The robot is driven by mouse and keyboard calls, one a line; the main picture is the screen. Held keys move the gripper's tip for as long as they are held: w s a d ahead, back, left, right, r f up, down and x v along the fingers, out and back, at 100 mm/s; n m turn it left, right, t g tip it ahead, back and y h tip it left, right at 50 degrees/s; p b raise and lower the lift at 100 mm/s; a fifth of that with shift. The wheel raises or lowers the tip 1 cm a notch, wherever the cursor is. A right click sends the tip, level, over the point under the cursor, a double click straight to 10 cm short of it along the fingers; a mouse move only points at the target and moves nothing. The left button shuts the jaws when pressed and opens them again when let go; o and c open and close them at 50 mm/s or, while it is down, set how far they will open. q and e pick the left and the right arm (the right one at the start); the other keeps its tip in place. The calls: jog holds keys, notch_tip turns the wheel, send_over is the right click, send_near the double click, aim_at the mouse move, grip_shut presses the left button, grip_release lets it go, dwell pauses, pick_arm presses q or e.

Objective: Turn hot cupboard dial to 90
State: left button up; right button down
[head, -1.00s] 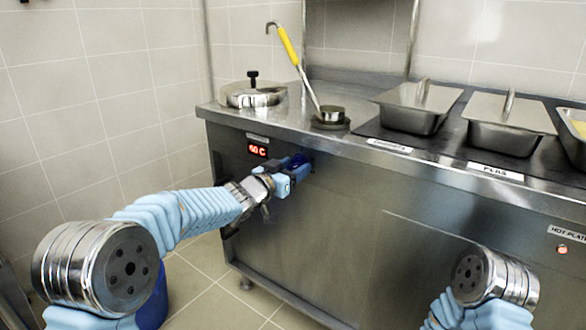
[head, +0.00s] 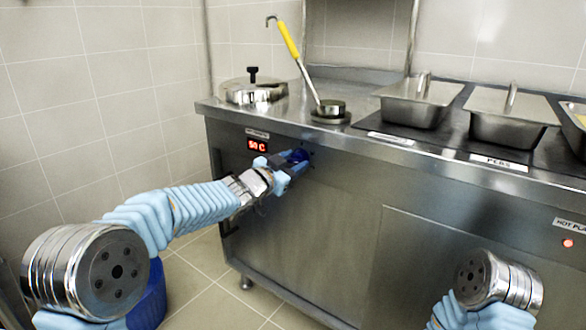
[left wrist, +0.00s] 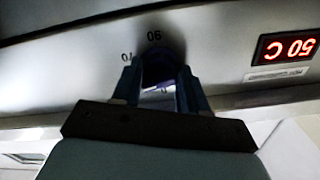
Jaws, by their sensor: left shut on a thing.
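The hot cupboard dial (head: 300,155) is a dark blue knob on the steel front, below the counter edge. My left gripper (head: 292,163) is shut on it, with a finger on each side. In the left wrist view the dial (left wrist: 160,68) sits between the fingertips, and the inverted marks 90 and 70 show beside it. The dial's pointer is hidden or too dark to read. The red display (head: 257,145) left of the dial looks like 50 C; its first digit is not fully clear. The display also shows inverted in the left wrist view (left wrist: 286,46). My right gripper is out of view.
The steel counter (head: 365,145) holds a lidded pot (head: 253,92), a yellow-handled ladle (head: 289,40) and several metal food pans (head: 415,105) at the right. A blue bin (head: 152,300) stands on the floor at lower left. The cabinet front right of the dial is clear.

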pick_arm(q)
jog(key=m+b, duration=0.4)
jog(key=m, duration=0.6)
jog(key=m+b, duration=0.2)
jog(key=m, duration=0.3)
jog(key=shift+m+b, duration=0.9)
jog(key=shift+m, duration=1.6)
jog(key=shift+r, duration=0.1)
jog(key=o, duration=1)
jog(key=shift+o, duration=0.2)
